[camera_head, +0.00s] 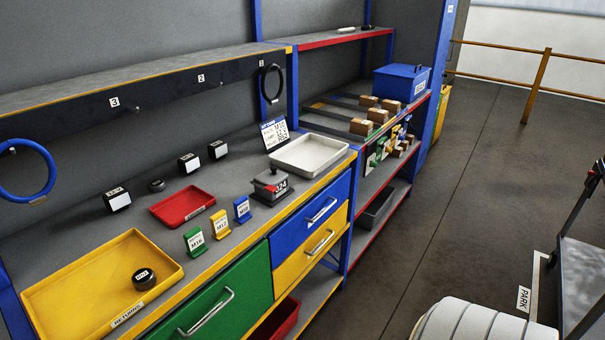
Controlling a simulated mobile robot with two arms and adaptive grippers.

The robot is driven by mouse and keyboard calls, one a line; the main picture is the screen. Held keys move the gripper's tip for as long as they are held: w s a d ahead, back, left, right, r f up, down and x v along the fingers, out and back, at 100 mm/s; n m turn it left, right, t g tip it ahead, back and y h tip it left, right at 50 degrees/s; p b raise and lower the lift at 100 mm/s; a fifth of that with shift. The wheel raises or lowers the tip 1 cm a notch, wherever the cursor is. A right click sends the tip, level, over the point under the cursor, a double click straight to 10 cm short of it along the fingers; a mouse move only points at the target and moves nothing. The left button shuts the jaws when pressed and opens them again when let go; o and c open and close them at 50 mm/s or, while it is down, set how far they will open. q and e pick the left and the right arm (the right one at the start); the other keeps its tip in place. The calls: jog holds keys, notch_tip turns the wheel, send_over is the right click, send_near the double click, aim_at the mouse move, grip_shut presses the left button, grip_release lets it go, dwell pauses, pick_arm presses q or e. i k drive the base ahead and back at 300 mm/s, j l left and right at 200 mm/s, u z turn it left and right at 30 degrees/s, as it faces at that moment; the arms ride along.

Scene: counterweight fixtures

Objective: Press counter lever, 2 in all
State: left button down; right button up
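A small dark grey counter (270,187) stands on the workbench near its front edge, just in front of the white tray. It has a pale number panel on its front, too small to read surely, and a small red part beside it. A small dark knob or lever end shows on its top; its exact position cannot be told. Nothing touches the counter. Neither of my grippers is in view.
A white tray (335,165) lies behind the counter. Blue, yellow and green label stands (194,241) stand to its left, with a red tray (165,215) and yellow returns tray (40,290) farther left. Drawers (245,290) are below.

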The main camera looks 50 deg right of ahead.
aim_at(270, 188)
jog(key=z, duration=1.3)
